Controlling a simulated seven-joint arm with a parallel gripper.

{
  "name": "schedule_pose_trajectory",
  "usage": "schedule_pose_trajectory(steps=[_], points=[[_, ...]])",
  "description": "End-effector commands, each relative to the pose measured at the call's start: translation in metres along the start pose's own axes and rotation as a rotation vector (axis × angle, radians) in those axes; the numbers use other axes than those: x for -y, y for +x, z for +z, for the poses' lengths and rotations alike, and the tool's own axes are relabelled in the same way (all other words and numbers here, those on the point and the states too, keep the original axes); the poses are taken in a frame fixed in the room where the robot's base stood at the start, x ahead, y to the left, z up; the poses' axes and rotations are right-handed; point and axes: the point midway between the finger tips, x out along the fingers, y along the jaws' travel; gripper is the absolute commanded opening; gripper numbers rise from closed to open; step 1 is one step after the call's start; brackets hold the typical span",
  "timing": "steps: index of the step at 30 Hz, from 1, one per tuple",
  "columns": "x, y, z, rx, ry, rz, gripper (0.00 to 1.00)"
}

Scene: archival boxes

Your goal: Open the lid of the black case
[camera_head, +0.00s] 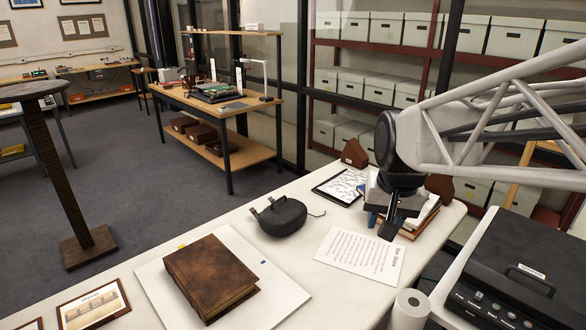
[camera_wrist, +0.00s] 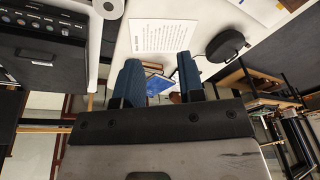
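A rounded black case (camera_head: 283,217) with two strap-like tabs lies on the white table; it looks closed. It also shows in the wrist view (camera_wrist: 226,45), right of my fingers. A larger black box (camera_head: 520,272) with a handle, a label and a row of knobs stands at the right edge, its top down. It also shows in the wrist view (camera_wrist: 45,45) at the left. My gripper (camera_head: 388,228) hangs over the right part of the table, apart from both. In the wrist view my gripper (camera_wrist: 160,72) has its two blue fingers spread with nothing gripped between them.
A printed sheet (camera_head: 360,255) lies beside a stack of books (camera_head: 418,222) under my arm. A brown book (camera_head: 210,278) lies on a white board. A paper roll (camera_head: 409,310) stands in front of the larger box. Bare table (camera_head: 310,270) separates board and sheet.

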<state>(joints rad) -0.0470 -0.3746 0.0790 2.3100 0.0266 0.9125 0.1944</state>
Motion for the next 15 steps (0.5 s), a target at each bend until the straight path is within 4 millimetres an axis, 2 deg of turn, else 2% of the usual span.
schedule_pose_trajectory(steps=[3, 15], points=[[0.012, 0.005, -0.029, 0.007, 0.026, -0.006, 0.36], [0.055, 0.03, -0.119, 0.026, 0.118, -0.026, 0.36]])
